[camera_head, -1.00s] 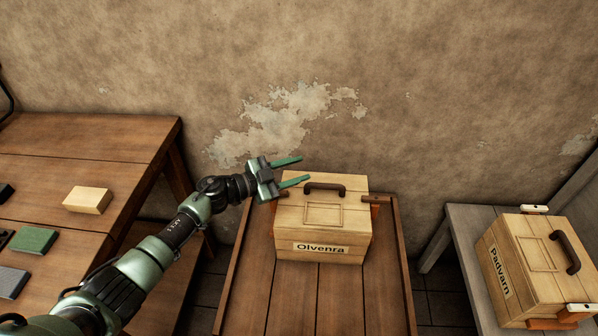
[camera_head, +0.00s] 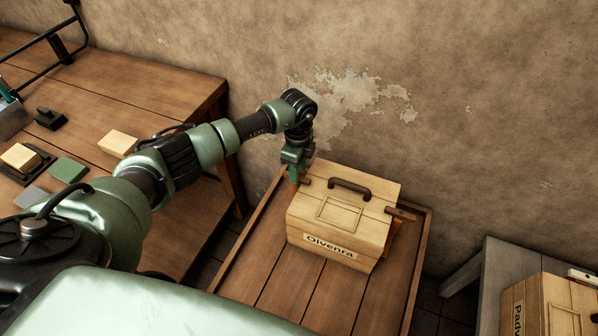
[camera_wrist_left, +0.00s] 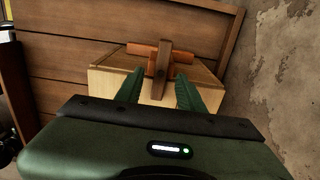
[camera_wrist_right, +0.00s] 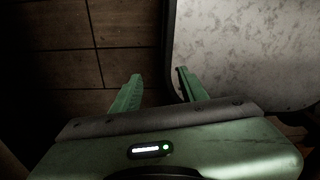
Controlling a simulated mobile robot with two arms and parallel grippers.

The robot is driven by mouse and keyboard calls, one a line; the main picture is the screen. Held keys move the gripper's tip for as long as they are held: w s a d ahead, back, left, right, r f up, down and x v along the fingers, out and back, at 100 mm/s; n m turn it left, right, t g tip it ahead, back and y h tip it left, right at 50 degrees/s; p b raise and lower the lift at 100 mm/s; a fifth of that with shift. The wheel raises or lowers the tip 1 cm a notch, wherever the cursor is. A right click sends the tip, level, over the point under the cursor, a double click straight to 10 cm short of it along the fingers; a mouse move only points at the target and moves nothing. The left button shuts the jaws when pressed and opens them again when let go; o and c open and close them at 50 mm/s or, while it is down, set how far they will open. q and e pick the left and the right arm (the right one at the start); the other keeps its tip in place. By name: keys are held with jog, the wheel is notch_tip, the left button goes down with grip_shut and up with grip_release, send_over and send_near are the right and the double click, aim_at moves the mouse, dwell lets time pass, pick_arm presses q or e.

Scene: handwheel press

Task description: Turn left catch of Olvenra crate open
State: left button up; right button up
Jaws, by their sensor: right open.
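The Olvenra crate (camera_head: 345,212) is a pale wooden box with a dark handle (camera_head: 349,189) on its lid and a name label on its front. Its left catch, a dark brown bar (camera_wrist_left: 161,78), lies across an orange-brown strip (camera_wrist_left: 144,49) in the left wrist view. My left gripper (camera_head: 296,172) points down at the crate's left side. Its green fingers (camera_wrist_left: 158,84) are apart, one on each side of the bar, with gaps showing. The crate's right catch (camera_head: 400,214) is a dark bar above an orange part. My right gripper (camera_wrist_right: 155,78) is open and empty.
The crate stands on a brown wooden table (camera_head: 282,290) with raised edges, near a plaster wall. A bench with several blocks (camera_head: 118,143) is at left. The Padvarn crate (camera_head: 545,305) is on a grey table at right. My right fingers are over dark floor beside a pale surface (camera_wrist_right: 245,50).

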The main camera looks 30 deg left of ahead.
pick_arm(q)
jog(key=shift+w+f, duration=0.1)
jog(key=shift+f, duration=0.75)
pick_arm(e)
jog(key=shift+w+d, duration=0.45)
jog(key=shift+d, duration=0.15)
pick_arm(q)
grip_shut()
